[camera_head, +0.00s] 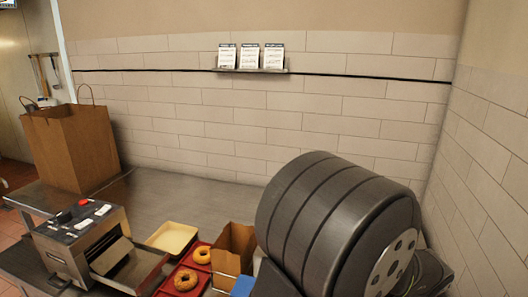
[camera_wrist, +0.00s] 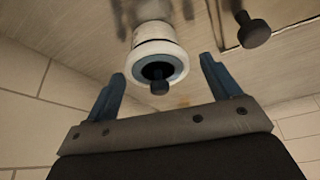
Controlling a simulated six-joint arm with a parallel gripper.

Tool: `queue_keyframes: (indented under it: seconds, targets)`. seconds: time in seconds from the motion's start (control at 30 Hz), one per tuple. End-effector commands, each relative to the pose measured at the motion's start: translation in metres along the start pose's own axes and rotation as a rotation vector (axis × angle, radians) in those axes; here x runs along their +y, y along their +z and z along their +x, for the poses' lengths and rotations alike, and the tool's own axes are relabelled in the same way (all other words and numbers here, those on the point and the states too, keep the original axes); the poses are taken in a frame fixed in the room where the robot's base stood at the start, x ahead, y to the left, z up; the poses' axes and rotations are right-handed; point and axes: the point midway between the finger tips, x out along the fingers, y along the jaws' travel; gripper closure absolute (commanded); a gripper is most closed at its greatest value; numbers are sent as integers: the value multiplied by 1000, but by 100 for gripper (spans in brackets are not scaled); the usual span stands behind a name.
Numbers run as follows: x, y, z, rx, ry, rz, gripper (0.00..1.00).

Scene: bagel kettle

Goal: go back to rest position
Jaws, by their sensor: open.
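My gripper (camera_wrist: 162,67) shows in the wrist view with its two blue fingers spread wide apart. It is open, and nothing is held between the fingers. A white round object (camera_wrist: 157,32) with a blue-grey ring and a dark knob appears beyond the fingertips. I cannot tell how far it is from them. In the head view, large dark grey rounded parts of my own arm fill the lower right and hide the counter behind them.
The metal counter (camera_head: 190,195) has free room at its back. A paper bag (camera_head: 75,148), a toaster-like machine (camera_head: 82,240), a cream tray (camera_head: 172,238), red trays with bagels (camera_head: 203,255) and an open brown box (camera_head: 238,240) stand on it. Cards (camera_head: 250,57) sit on a wall ledge.

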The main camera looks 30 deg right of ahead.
Motion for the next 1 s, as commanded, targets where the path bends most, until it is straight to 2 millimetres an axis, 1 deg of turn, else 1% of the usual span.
queue_keyframes:
  seconds: [0.1,0.2,0.5,0.63,0.77,1.0]
  targets:
    - [0,-3,-7,-1,0,1,18]
    - [0,-4,-10,-2,0,0,18]
    - [0,-3,-10,-3,-1,0,18]
    - [0,0,-4,-5,-2,1,18]
    - [-1,7,12,-8,-3,0,18]
    - [0,4,-29,1,1,0,18]
